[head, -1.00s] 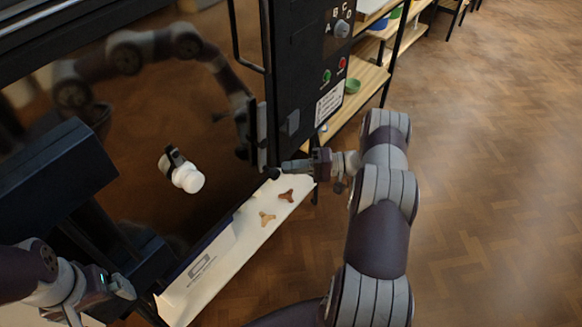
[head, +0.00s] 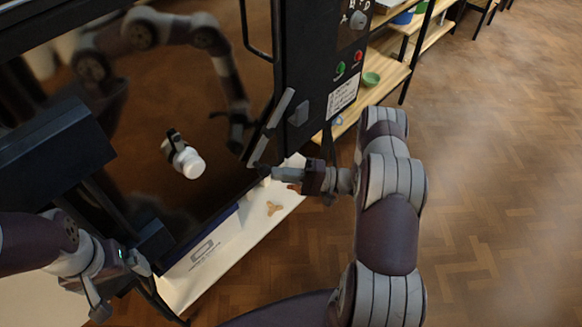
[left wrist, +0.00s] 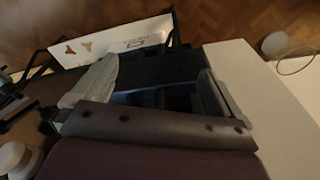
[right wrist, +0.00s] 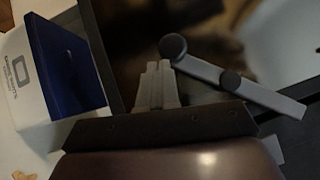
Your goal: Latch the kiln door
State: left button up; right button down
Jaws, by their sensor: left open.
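The kiln door (head: 110,110) is a dark glossy panel on the left, reflecting my arm. Its latch is a grey bar (head: 270,127) at the door's right edge, tilted with its upper end leaning right, near a small grey block (head: 300,113) on the control panel. In the right wrist view the latch bar (right wrist: 268,95) has a round black knob (right wrist: 172,46) at one end. My right gripper (head: 274,173) has its fingers together, empty, at this knob; contact is unclear. They also show in the right wrist view (right wrist: 157,75). My left gripper (head: 122,282) is open and empty at lower left.
A white plug (head: 190,163) sticks out of the door. The control panel (head: 325,60) and wooden shelves (head: 385,75) stand at the right. The floor at right is clear.

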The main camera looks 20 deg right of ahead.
aim_at(264, 177)
jog(key=shift+s+a+r+p, duration=0.35)
jog(key=shift+a+r+p, duration=0.3)
jog(key=shift+a+r, duration=0.2)
jog(key=shift+s+a+r+p, duration=0.35)
jog(key=shift+a+r+p, duration=0.35)
jog(key=shift+a, duration=0.25)
jog(key=shift+s+a+r+p, duration=0.35)
jog(key=shift+a+r+p, duration=0.2)
jog(key=shift+a+r, duration=0.35)
